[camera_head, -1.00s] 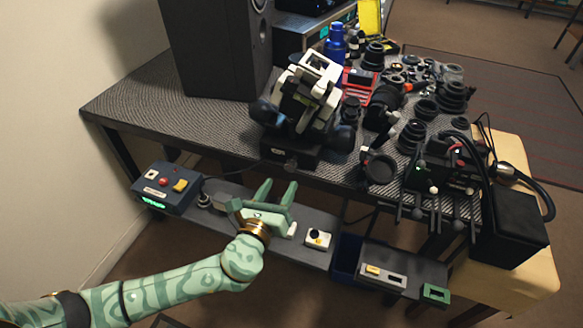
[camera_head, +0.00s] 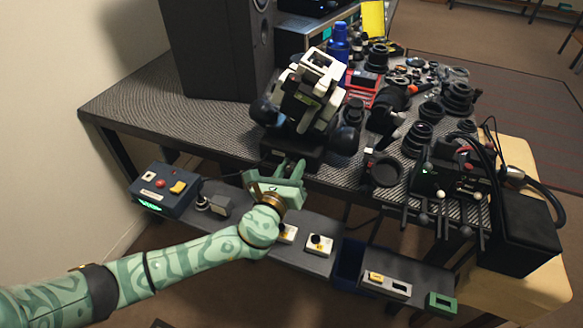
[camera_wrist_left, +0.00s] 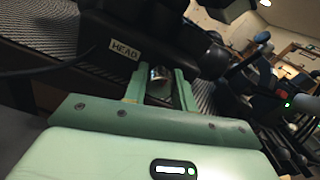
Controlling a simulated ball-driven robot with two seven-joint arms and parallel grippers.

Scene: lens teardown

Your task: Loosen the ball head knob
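The black box of the ball head, labelled HEAD (camera_wrist_left: 124,49), sits at the table's front edge, and a small silver knob (camera_wrist_left: 159,76) sticks out below it in the left wrist view. In the head view this base (camera_head: 292,152) carries a tilted black-and-white device (camera_head: 308,95). My left gripper (camera_head: 291,172) is just in front of the base. In the left wrist view its green fingers (camera_wrist_left: 161,90) stand apart on either side of the knob, with narrow gaps visible. The knob is hidden in the head view. My right gripper is not in view.
A low shelf below the table holds a control box (camera_head: 162,190) at left, small switches (camera_head: 319,244) and a green frame (camera_head: 441,303). A black speaker (camera_head: 220,50) stands on the left of the table. Lenses (camera_head: 457,98) and parts crowd the right side.

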